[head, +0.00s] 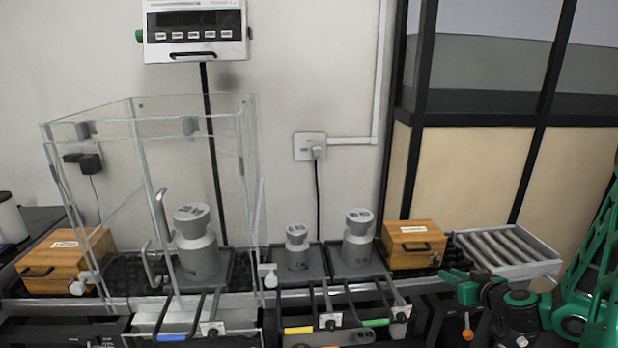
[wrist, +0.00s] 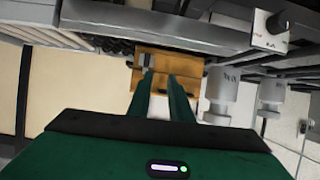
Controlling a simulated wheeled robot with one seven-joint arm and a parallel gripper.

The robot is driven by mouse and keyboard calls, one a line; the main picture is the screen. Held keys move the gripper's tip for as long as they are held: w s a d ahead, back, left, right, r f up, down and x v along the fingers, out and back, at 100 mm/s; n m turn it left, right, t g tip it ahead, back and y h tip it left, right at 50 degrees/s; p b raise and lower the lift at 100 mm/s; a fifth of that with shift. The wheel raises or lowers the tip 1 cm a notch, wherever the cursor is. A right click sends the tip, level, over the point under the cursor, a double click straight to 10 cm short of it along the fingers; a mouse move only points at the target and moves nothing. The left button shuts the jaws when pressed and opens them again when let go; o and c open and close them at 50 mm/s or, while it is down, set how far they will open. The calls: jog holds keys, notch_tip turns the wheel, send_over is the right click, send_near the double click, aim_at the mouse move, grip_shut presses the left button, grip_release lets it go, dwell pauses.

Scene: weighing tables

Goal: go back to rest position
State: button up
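My gripper (wrist: 161,77) shows in the wrist view as two green fingers with a gap between them and nothing held. The fingers point toward a wooden box (wrist: 190,68) with a dark handle, apparently with space between. In the head view my green and black arm is folded at the lower right, in front of the roller tray (head: 508,247). The right wooden box (head: 414,242) stands just left of that tray. From the head view I cannot make out the fingertips clearly.
A glass enclosure (head: 136,119) at left holds a large grey weight (head: 197,250). A small weight (head: 297,250) and a medium weight (head: 358,238) stand on grey plates in the middle. Another wooden box (head: 62,262) is at far left. A display (head: 195,30) hangs above.

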jog(key=s+a+r+n+g+y, duration=0.2)
jog(key=s+a+r+g, duration=0.2)
jog(key=s+a+g, duration=0.4)
jog(key=s+d+r+m+g+h, duration=0.1)
jog(key=s+r+m, duration=0.2)
jog(key=s, duration=0.6)
jog(key=s+r+m+g+h, duration=0.1)
jog(key=s+r, duration=0.4)
jog(key=s, duration=0.5)
jog(key=s+d+r+m+g, duration=0.1)
jog(key=s+r+m+g, duration=0.2)
jog(key=s, duration=0.6)
jog(key=shift+s+d+r+m+h, duration=0.35)
jog(key=shift+r+m+h, duration=0.1)
jog(key=shift+m, duration=0.65)
jog(key=shift+w, duration=0.1)
jog(key=shift+w+f, duration=0.25)
jog(key=shift+w, duration=0.35)
